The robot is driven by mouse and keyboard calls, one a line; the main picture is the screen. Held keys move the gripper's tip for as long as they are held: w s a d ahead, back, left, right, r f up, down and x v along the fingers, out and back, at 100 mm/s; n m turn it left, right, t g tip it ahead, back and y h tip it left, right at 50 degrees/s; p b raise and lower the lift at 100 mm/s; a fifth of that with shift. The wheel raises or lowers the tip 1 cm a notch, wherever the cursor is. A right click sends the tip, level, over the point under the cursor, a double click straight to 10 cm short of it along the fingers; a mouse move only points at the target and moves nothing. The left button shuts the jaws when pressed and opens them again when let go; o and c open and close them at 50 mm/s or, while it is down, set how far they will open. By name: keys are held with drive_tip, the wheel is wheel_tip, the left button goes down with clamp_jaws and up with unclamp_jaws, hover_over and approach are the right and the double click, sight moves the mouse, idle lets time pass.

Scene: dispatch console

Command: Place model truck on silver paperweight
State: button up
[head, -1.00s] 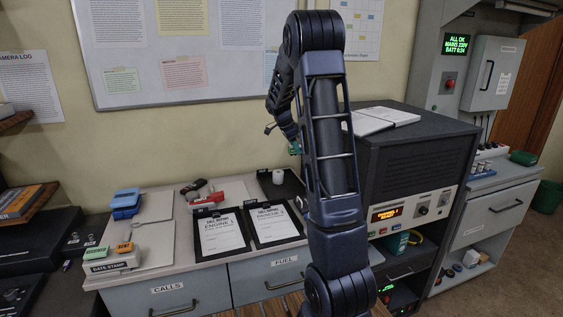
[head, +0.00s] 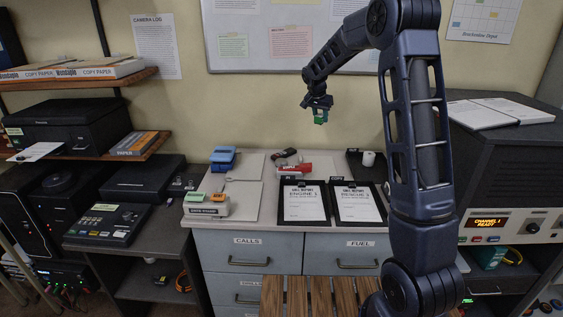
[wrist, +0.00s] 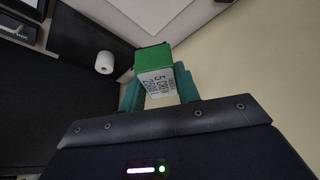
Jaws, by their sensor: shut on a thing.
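My gripper (head: 319,112) is high above the back of the counter, in front of the wall. It is shut on a small green box (wrist: 153,60) with a printed white label, held between the teal fingers. The box (head: 320,117) shows tiny in the head view, and I cannot make out a truck shape. A red object (head: 293,171) and a dark, partly red object (head: 284,154) lie on the counter below; I cannot tell whether either is the model truck. I cannot pick out the silver paperweight for sure. A pale upright cylinder (head: 368,158) stands on a black tray.
Two clipboards (head: 303,203) lie at the counter front. Blue items (head: 223,158) and a date-stamp rack (head: 206,206) are at its left. A tall console (head: 500,160) with papers on top stands at right. A whiteboard (head: 290,45) hangs behind.

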drive_tip(key=a+r+n+y, duration=0.15)
drive_tip(key=a+n, duration=0.45)
drive_tip(key=a, duration=1)
approach(281, 158)
drive_tip(key=shift+t+y, duration=0.3)
drive_tip(key=shift+y, duration=0.15)
drive_tip(key=x, duration=0.3)
drive_tip(key=d+x, duration=0.1)
drive_tip(key=x, duration=0.1)
drive_tip(key=shift+s+f, duration=0.25)
drive_tip(key=shift+f, duration=0.25)
drive_tip(key=shift+f, duration=0.1)
drive_tip(key=o, duration=1)
drive_tip(key=shift+c, duration=0.2)
drive_tip(key=v, duration=1.2)
